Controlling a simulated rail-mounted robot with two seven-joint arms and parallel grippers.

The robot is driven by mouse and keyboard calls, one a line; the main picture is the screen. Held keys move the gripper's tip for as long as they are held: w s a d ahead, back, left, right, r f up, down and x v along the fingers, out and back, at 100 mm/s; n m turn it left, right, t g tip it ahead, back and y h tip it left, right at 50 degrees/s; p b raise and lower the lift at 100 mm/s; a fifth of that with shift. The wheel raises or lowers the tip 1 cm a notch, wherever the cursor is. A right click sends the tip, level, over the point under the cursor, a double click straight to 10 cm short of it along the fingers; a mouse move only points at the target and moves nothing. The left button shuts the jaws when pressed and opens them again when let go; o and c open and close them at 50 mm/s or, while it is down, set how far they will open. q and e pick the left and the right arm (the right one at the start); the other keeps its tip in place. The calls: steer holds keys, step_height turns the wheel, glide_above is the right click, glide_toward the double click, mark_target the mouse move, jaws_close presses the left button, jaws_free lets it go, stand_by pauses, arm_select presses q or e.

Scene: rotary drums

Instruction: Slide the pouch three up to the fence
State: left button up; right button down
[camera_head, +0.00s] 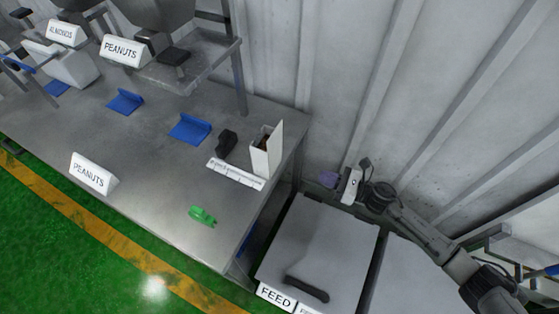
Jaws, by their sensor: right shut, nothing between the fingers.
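I cannot make out a pouch for certain in this view. I cannot tell which part is the fence; blue angled pieces (190,129) stand on the table, another of them (125,102) further left. My left gripper is not in view.
A white open box (266,150), a black object (226,142), a white marked strip (236,174) and a green piece (202,216) are on the table's right part. A PEANUTS sign (93,174) stands at its front. A dark bar (307,289) lies on the grey-topped unit (318,240).

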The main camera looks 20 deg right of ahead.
glide_toward(276, 159)
steer(key=shift+n, duration=0.4)
steer(key=x, duration=0.7)
steer(key=shift+w+a+p, duration=0.15)
steer(key=shift+w+p, duration=0.1)
steer(key=shift+p, duration=0.1)
